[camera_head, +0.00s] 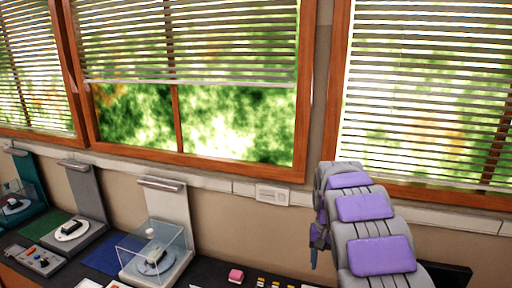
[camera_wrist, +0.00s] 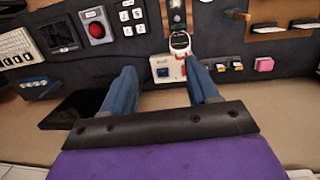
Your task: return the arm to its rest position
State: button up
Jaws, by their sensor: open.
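My arm, grey with purple pads, rises at the right of the head view and bends over toward the counter. My gripper (camera_wrist: 160,66) shows in the wrist view as two blue fingers set apart, with nothing between them that they grip.
The dark counter (camera_head: 212,268) runs along the wall under the windows. A red button (camera_wrist: 97,28) and a dark screen (camera_wrist: 60,36) show in the wrist view. Open air lies above the counter.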

jog(key=s+a+r+n+b, duration=0.1)
jog(key=s+b, duration=0.1)
jog(key=s, duration=0.9)
jog(key=s+a+r+b, duration=0.1)
jog(key=s+a, duration=0.1)
jog(key=s, duration=0.8)
jog(key=s+a+f+n+b, duration=0.1)
jog(key=s+f, duration=0.2)
jog(key=s, duration=0.6)
jog(key=s+a+f+n+b, duration=0.1)
jog(key=s+a+f, duration=0.1)
jog(key=s, duration=0.8)
jog(key=shift+f+n, duration=0.3)
jog(key=shift+f, duration=0.3)
